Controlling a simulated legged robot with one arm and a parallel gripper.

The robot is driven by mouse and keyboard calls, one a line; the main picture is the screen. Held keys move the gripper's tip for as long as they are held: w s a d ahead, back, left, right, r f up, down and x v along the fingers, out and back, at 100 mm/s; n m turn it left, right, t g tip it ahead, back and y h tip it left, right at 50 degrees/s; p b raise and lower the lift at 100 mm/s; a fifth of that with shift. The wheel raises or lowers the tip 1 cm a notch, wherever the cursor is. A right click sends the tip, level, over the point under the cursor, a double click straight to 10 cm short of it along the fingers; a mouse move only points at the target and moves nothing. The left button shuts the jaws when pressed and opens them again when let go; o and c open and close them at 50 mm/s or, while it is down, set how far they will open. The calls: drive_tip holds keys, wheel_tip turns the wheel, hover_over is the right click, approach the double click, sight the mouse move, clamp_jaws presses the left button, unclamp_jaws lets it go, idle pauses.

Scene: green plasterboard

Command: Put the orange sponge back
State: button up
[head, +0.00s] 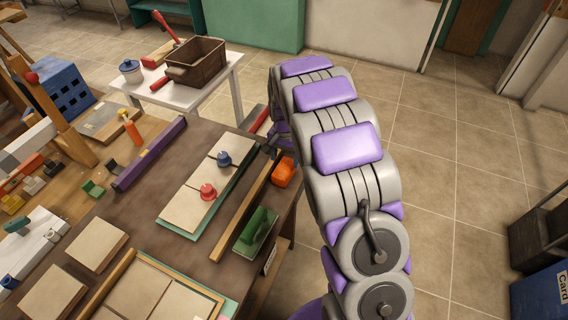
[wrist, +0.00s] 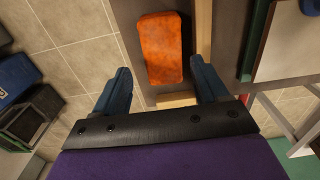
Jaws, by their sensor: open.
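The orange sponge (head: 284,172) lies at the right edge of the brown workbench, beside a long wooden strip. In the wrist view the orange sponge (wrist: 162,48) is a worn block, lengthwise ahead of the jaws. My gripper (wrist: 160,65) is open, with one blue finger to each side of the sponge's near end. There are gaps on both sides and nothing is held. How far the fingers are above the sponge is hard to tell. In the head view my arm mostly hides the gripper.
A green-topped block (head: 257,230) lies nearer along the same edge. The wooden strip (head: 246,207) runs beside it. Left of that is a tiled board (head: 190,207) with a red and a blue knob. A white table (head: 208,98) holds a brown crate (head: 194,62).

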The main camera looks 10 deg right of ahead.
sight(284, 168)
drive_tip(key=s+r+n, duration=0.3)
drive_tip(key=s+r, duration=1.3)
drive_tip(key=s, duration=0.2)
drive_tip(key=s+r+n+g, duration=0.1)
drive_tip(key=s+n, duration=0.3)
drive_tip(key=s, duration=2)
drive_tip(key=shift+a+r+g+p, duration=0.15)
drive_tip(key=shift+a+g+p, duration=0.05)
drive_tip(key=shift+g+p, duration=0.2)
drive_tip(key=shift+c, duration=0.3)
